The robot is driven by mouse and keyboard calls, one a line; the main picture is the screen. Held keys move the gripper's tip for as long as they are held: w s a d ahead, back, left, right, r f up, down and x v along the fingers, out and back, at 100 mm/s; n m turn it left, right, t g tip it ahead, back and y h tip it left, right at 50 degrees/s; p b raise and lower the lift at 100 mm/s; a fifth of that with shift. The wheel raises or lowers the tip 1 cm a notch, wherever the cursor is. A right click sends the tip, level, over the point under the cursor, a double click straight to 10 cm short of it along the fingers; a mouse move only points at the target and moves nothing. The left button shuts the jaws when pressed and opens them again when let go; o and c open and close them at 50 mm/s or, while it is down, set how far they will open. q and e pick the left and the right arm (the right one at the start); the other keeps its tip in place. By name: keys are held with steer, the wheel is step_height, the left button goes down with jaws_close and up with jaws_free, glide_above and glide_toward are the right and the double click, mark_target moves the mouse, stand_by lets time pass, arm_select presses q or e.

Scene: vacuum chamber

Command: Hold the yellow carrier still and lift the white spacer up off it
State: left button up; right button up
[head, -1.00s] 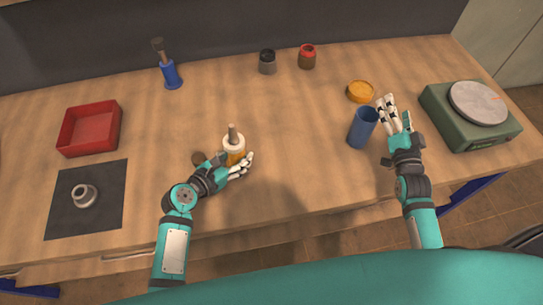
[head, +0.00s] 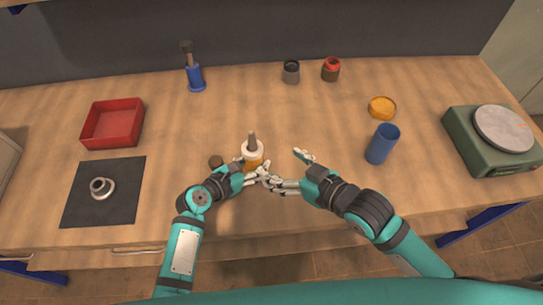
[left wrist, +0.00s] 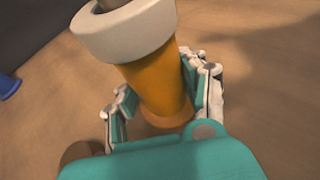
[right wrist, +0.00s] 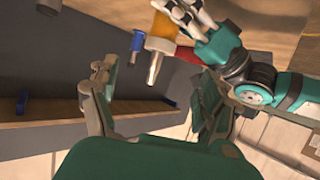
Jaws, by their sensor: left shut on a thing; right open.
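The yellow-orange carrier (head: 253,165) stands upright on the table, and its body fills the middle of the left wrist view (left wrist: 158,78). The white spacer (head: 252,149) is a thick ring around the carrier's upper part, with a grey pin (head: 252,136) rising above it. The spacer also shows in the left wrist view (left wrist: 118,30). My left gripper (left wrist: 155,100) is shut on the carrier, below the spacer. My right gripper (head: 285,170) is open and empty, just right of the carrier. In the right wrist view the carrier (right wrist: 163,27) is beyond its open fingers (right wrist: 155,95).
A small brown round piece (head: 216,162) lies left of the carrier. A red tray (head: 113,124) and a dark mat (head: 125,190) with a grey ring (head: 102,188) are at left. A blue cup (head: 382,143), orange dish (head: 382,107) and green scale (head: 490,150) are at right.

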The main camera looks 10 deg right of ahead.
mark_target(255, 151)
steer(key=x, duration=1.1)
steer(key=shift+w+r, duration=0.1)
steer(key=c, duration=1.2)
steer(key=shift+r, duration=5.1)
arm_select(q)
steer(key=o, duration=1.3)
steer(key=shift+w, duration=0.1)
